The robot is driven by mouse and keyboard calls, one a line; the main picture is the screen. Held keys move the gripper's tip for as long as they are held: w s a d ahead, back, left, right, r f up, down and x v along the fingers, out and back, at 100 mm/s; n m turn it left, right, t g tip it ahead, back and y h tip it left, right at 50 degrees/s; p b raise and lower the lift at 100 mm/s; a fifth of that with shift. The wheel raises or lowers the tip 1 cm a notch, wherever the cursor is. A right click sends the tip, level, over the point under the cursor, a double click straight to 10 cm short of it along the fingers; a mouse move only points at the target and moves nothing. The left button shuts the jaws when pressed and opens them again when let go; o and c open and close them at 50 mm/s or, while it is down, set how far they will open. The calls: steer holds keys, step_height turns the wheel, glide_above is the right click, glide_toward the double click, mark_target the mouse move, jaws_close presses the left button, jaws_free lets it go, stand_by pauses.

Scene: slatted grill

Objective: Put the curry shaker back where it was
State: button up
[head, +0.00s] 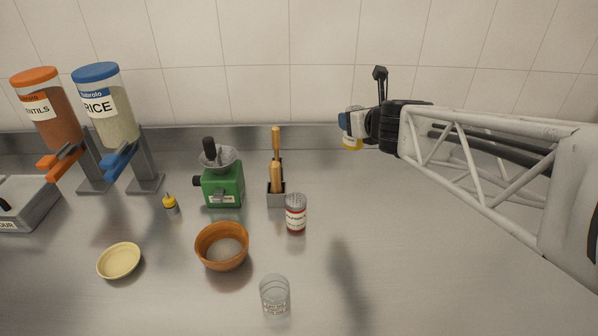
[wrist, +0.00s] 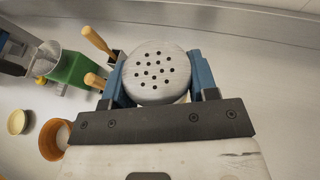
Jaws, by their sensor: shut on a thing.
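My gripper (head: 345,122) is shut on a shaker with yellow contents, which I take to be the curry shaker (head: 352,144). The gripper holds it up in the air above the back of the counter, right of the middle in the head view. In the wrist view, the shaker's grey, round, perforated lid (wrist: 157,72) sits between the blue fingers of my gripper (wrist: 157,88). The lid faces the wrist camera, and the label is not readable. A second shaker (head: 295,214) with a grey lid and dark red contents stands upright on the counter.
A wooden-handled utensil holder (head: 276,199) and a green grinder (head: 223,187) stand left of the red shaker. The counter's right side (head: 430,270) is clear.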

steer(key=s+a+f+n+g+y, duration=0.1)
steer(key=s+f, duration=0.3)
steer(key=s, duration=0.8)
steer(key=s+a+f+n+g+y, duration=0.1)
steer(key=s+f, duration=0.4)
steer(key=s, duration=0.8)
steer(key=s+a+f+n+g+y, duration=0.1)
steer(key=s+a+f, duration=0.4)
steer(key=s, duration=0.8)
steer(key=shift+n+y, duration=0.9)
steer(key=shift+n, duration=0.1)
steer(key=shift+w, duration=0.25)
steer(key=shift+w+a+f, duration=0.1)
steer(key=shift+w+a, duration=0.2)
steer(key=shift+w, duration=0.4)
steer(key=shift+w+a+f, duration=0.1)
steer(key=shift+w+a, duration=0.2)
steer(key=shift+w, duration=0.35)
steer(key=shift+w+a+f, duration=0.1)
steer(key=shift+w+a, duration=0.2)
steer(key=shift+w, duration=0.4)
steer(key=shift+w, duration=0.15)
steer(key=w+a+f, duration=0.1)
steer(key=w+a, duration=0.3)
steer(key=w, duration=0.6)
steer(key=shift+a, duration=0.15)
